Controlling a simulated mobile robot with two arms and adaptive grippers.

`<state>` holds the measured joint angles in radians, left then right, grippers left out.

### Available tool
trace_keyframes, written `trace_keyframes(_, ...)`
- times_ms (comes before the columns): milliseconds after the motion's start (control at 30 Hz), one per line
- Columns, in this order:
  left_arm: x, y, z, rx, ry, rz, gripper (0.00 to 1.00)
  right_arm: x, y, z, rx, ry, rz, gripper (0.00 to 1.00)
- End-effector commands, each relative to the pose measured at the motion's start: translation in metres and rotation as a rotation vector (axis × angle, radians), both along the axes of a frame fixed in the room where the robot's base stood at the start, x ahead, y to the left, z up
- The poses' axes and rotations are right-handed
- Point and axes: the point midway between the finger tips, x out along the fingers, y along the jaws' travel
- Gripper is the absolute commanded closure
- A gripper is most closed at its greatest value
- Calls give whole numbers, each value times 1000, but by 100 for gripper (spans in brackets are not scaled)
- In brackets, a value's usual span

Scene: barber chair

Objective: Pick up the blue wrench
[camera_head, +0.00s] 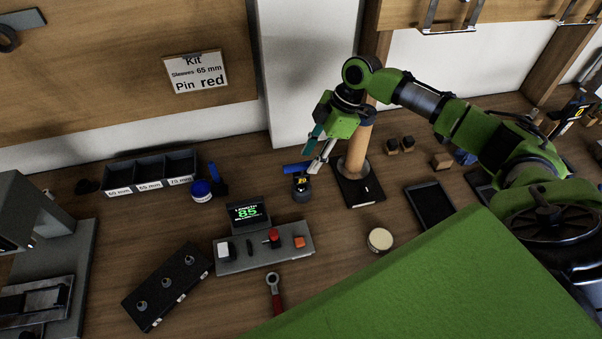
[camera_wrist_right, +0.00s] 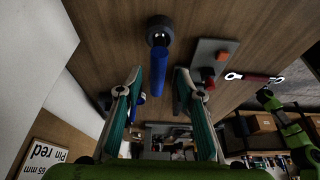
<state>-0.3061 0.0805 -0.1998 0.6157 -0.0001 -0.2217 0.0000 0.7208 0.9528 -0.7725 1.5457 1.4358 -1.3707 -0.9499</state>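My right gripper (camera_head: 318,158) is just to the right of the handle in the head view. Its fingers, which also show in the wrist view (camera_wrist_right: 158,88), are apart with nothing visibly clamped. My left gripper is not recognisable in either view.
A wooden post (camera_head: 357,150) on a dark base (camera_head: 368,189) stands close beside my right gripper. A dark flat device (camera_head: 430,205) lies to the right.

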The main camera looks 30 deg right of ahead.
Motion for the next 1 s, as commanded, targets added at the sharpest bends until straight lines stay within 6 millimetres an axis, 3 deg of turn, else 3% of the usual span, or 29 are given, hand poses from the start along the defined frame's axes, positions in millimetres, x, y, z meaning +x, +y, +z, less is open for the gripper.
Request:
trace_keyframes(267,7,-1,8,-1,-10,0,69,2,9,-22,0,2,0,65)
trace_keyframes(600,11,-1,20,-3,-17,-1,69,6,26,-64,0,1,-1,65)
trace_keyframes(867,10,-1,20,-2,-16,-1,69,7,27,-68,-1,0,0,65)
trace_keyframes(1000,10,-1,19,-2,-14,0,69,7,27,-68,-1,0,0,99)
